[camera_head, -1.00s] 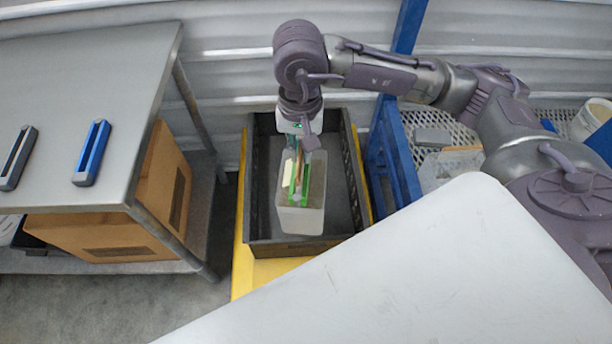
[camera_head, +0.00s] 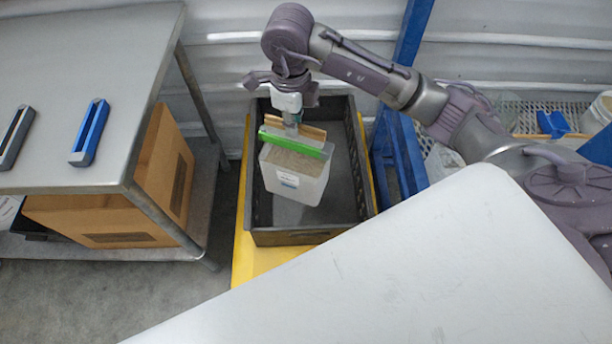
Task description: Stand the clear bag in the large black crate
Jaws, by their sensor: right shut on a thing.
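The clear bag (camera_head: 296,176) is a translucent, box-shaped bag with greyish contents, a small white label and a green strip along its top. My right gripper (camera_head: 293,128) is shut on the top of the bag, with a tan-orange piece showing behind the green strip. The bag hangs upright, slightly turned, over or within the large black crate (camera_head: 345,170). I cannot tell whether its bottom touches the crate floor. The crate's right part looks empty. My left gripper is not in view.
The crate stands on a yellow base (camera_head: 262,268). On the left is a metal table (camera_head: 75,120) with a blue clip-like bar (camera_head: 90,132) and a dark one (camera_head: 14,138), and a cardboard box (camera_head: 120,215) below. A blue rack post (camera_head: 410,40) stands close on the right.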

